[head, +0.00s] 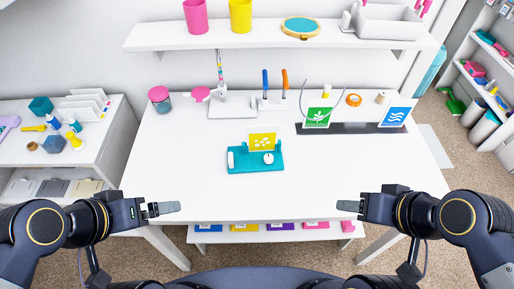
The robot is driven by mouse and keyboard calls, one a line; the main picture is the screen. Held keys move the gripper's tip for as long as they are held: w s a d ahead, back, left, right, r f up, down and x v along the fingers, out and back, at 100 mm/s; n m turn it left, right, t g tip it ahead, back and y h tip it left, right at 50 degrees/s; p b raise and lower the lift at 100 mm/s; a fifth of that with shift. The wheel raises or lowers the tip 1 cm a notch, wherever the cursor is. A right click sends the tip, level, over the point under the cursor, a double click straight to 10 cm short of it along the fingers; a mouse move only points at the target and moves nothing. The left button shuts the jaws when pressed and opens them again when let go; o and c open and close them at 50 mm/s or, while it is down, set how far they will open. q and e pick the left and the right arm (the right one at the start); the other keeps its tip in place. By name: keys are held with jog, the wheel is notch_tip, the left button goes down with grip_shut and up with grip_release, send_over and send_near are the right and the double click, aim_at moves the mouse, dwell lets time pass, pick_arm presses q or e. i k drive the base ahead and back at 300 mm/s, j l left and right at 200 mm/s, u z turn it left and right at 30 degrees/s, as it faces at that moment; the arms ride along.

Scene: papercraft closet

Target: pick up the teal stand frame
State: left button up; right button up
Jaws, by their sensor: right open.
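The teal stand frame (241,167) lies on the white table near its middle. A yellow card (262,141) with white dots stands upright at its back. A small white round piece (268,158) and a white piece at its left end sit on it. My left gripper (177,207) is at the table's front edge, left of the frame and apart from it. It is seen side-on, so its jaw gap does not show. My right gripper (341,206) is open and empty at the front edge, right of the frame and apart from it.
The white table (200,190) is clear around the frame. Behind stand a pink-lidded jar (159,99), a tool holder and a dark strip (350,128) with green and blue cards. A shelf (280,34) hangs above the back. A lower shelf with coloured items shows under the front edge.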

aim_at(240, 159)
jog(key=l+u, duration=0.1)
jog(key=u, duration=0.3)
jog(key=l+u, duration=0.1)
jog(key=u, duration=0.75)
jog(key=l+u, duration=0.15)
jog(key=u, duration=0.25)
jog(key=l, duration=0.2)
jog(key=k, duration=0.05)
